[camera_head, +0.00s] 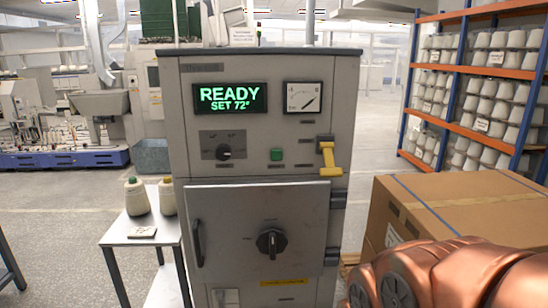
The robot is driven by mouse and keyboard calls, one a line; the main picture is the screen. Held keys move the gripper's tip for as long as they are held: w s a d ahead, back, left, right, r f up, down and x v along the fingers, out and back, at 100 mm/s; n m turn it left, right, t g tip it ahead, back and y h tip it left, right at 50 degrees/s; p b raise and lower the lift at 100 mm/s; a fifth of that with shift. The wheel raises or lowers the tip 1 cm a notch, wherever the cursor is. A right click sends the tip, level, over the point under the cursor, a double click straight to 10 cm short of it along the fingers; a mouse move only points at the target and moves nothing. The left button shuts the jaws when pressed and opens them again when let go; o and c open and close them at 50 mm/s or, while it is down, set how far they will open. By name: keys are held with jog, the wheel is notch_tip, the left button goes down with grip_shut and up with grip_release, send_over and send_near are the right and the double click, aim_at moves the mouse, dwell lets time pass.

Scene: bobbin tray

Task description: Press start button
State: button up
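A grey control cabinet (170,120) stands upright in the middle of the view. The label under the button is too small to read. A display (230,99) above shows "READY" and "SET 72°" in green. My copper-coloured arm shows at the lower right, well below and to the right of the button. My gripper is out of view.
A closed cabinet door (232,225) with a handle and black knob is below the panel. A large cardboard box (465,205) stands at the right, beside my arm. A small table (150,232) with two cones is left. Shelves stand behind right.

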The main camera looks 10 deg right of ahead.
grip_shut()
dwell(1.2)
